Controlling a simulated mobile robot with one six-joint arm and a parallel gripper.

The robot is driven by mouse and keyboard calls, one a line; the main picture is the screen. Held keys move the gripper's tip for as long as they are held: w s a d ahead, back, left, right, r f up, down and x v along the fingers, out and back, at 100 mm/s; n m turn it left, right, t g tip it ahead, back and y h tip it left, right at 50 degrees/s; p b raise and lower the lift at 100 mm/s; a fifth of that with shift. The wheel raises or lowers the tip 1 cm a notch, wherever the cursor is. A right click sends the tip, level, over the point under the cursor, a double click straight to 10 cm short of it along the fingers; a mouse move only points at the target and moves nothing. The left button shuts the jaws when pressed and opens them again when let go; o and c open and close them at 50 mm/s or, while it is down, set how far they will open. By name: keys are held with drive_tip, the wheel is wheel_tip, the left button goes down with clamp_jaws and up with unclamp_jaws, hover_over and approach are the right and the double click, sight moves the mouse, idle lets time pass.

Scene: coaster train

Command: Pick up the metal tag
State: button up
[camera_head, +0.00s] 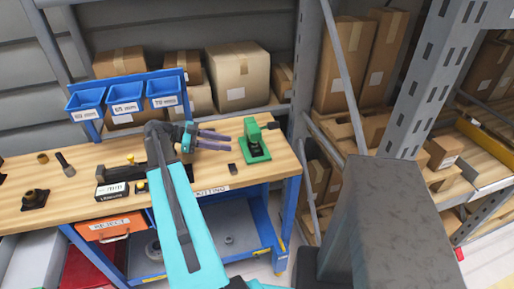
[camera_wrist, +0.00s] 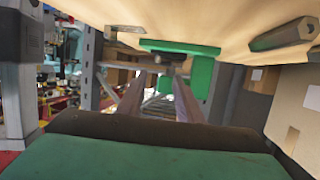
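I cannot pick out the metal tag with certainty. A small dark flat piece (camera_head: 232,168) lies on the bench in front of the green press, too small to identify. The green press (camera_head: 255,140) stands near the bench's right end. It also shows in the wrist view (camera_wrist: 203,75), where the bench top fills the upper part of the picture. My gripper (camera_head: 230,139) is above the bench, left of the press, its fingers pointing right toward it. In the wrist view my gripper (camera_wrist: 160,100) shows two fingers apart with nothing between them.
Blue bins (camera_head: 125,97) hang on a rack behind the bench. Cardboard boxes (camera_head: 238,75) fill the shelf at the back. Dark fittings (camera_head: 35,199) sit at the bench's left. A dark bar (camera_wrist: 283,36) lies on the bench beside the press. Metal shelving (camera_head: 420,90) stands right.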

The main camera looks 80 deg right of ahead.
drive_tip(key=p, duration=0.1)
approach(254, 149)
drive_tip(key=shift+d+x, duration=0.2)
drive_tip(key=shift+x, duration=1.15)
drive_tip(key=shift+r, duration=0.1)
drive_tip(key=shift+s+f+p, duration=0.25)
drive_tip(key=shift+s+p, duration=0.8)
drive_tip(key=shift+s, duration=0.15)
drive_tip(key=shift+p+x, duration=0.6)
drive_tip(key=shift+x, duration=0.85)
drive_tip(key=shift+w+f, duration=0.1)
drive_tip(key=shift+f, duration=0.05)
drive_tip(key=shift+c, duration=0.4)
clamp_jaws()
